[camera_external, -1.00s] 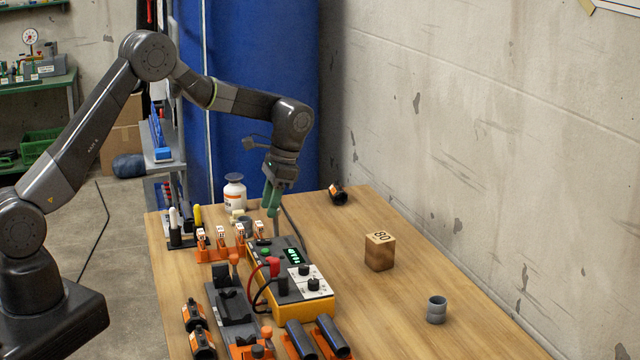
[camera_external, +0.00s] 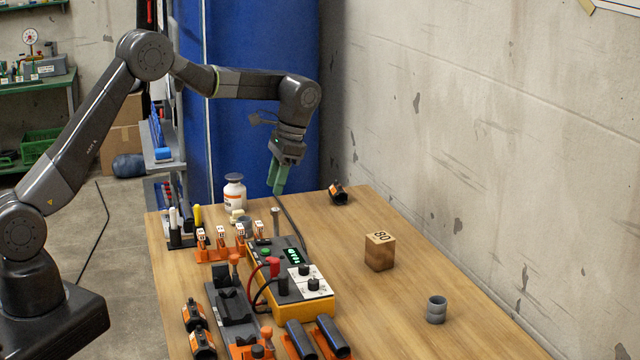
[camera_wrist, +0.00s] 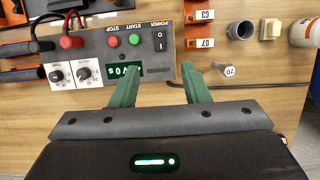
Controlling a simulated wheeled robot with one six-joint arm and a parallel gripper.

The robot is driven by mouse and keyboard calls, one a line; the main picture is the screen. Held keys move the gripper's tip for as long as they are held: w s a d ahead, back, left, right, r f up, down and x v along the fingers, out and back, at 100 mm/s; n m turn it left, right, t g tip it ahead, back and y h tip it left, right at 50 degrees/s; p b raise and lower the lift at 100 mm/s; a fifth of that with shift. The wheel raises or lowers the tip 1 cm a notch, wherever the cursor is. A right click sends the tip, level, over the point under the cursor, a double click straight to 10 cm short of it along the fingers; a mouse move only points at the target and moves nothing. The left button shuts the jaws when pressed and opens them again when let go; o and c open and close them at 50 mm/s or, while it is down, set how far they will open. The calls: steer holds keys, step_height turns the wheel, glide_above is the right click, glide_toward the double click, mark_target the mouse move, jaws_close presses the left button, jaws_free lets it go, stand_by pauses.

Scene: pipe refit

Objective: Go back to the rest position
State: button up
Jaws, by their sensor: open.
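My gripper (camera_external: 279,178) hangs in the air above the far part of the wooden table, behind the yellow control box (camera_external: 318,303). Its green fingers are apart and nothing is between them; they also show in the wrist view (camera_wrist: 158,85). A small pin with a round tag marked 70 (camera_wrist: 229,71) stands on the table near the fingers in the wrist view. The same pin (camera_external: 276,222) shows below my gripper in the external view, apart from it.
A white bottle (camera_external: 234,192), a grey cup (camera_wrist: 240,30) and orange holders with numbered tags (camera_external: 220,252) stand near the box. A wooden block marked 80 (camera_external: 380,252) and a grey pipe piece (camera_external: 436,309) are on the right. A wall (camera_external: 480,130) borders the table.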

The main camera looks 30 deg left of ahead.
mark_target(260, 240)
steer(key=p+x, duration=0.2)
steer(key=x, duration=1.1)
steer(key=shift+f, duration=0.4)
steer(key=shift+s+a, duration=0.1)
steer(key=shift+r, duration=0.1)
